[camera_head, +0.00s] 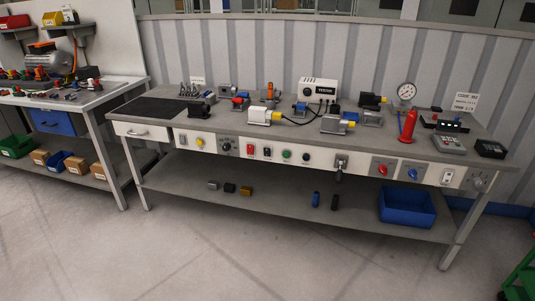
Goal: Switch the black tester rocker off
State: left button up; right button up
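A white box with a dark label (319,89), which looks like the tester, stands at the back middle of the long workbench. The bench's front panel carries small switches. A red switch (252,149) sits left of a dark switch (267,151) on pale plates. Another small switch (447,176) is on a white plate at the right. Which of these is the black tester rocker, and its on or off position, is too small to tell. Neither of my grippers is in view.
The long workbench (230,172) has a dark mat (155,108) at left and several devices on top. A red cylinder (408,126) and gauge (407,91) stand at right. A blue bin (407,207) sits on the lower shelf. The floor (250,260) in front is clear; a green object (520,275) is at lower right.

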aim_at(266, 150)
jog(key=i+z, duration=0.15)
jog(key=i, duration=0.45)
jog(key=i+j+z, duration=0.15)
jog(key=i, duration=0.45)
jog(key=i+j+z, duration=0.15)
jog(key=i, duration=0.4)
